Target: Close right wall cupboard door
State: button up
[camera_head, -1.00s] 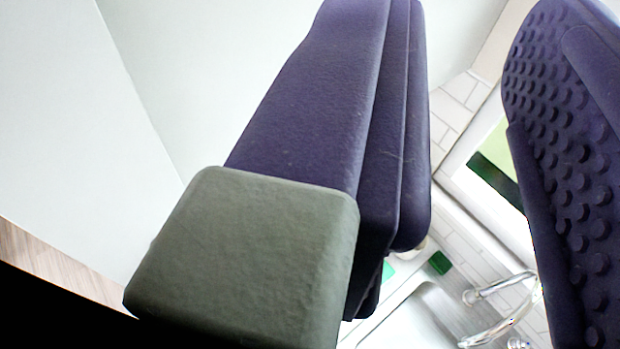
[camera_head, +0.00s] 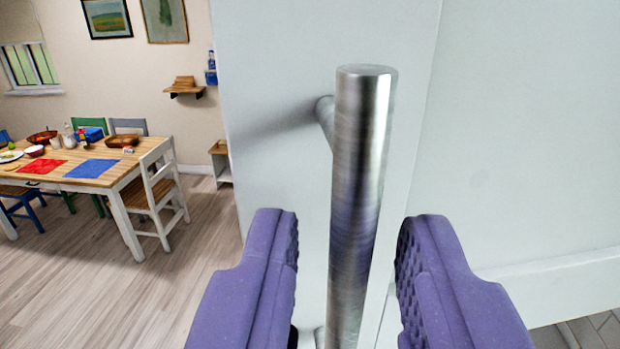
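A pale cupboard door (camera_head: 275,170) fills the middle of the view. A vertical brushed-metal bar handle (camera_head: 358,190) stands out from it on a post near its top. My gripper (camera_head: 345,250) is open, with one purple finger on each side of the handle. A gap shows between the handle and each finger, so neither finger seems to touch it. The lower end of the handle is cut off by the frame. Another pale flat surface (camera_head: 530,130) lies to the right of the door; I cannot tell whether it is a cupboard side or another door.
A wooden dining table (camera_head: 100,172) with dishes and red and blue mats stands at the left, with a white chair (camera_head: 155,185) beside it. A small wall shelf (camera_head: 185,92) hangs behind. Open wooden floor (camera_head: 130,300) lies at the lower left.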

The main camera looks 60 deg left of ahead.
jog(key=shift+x, duration=0.95)
grip_shut()
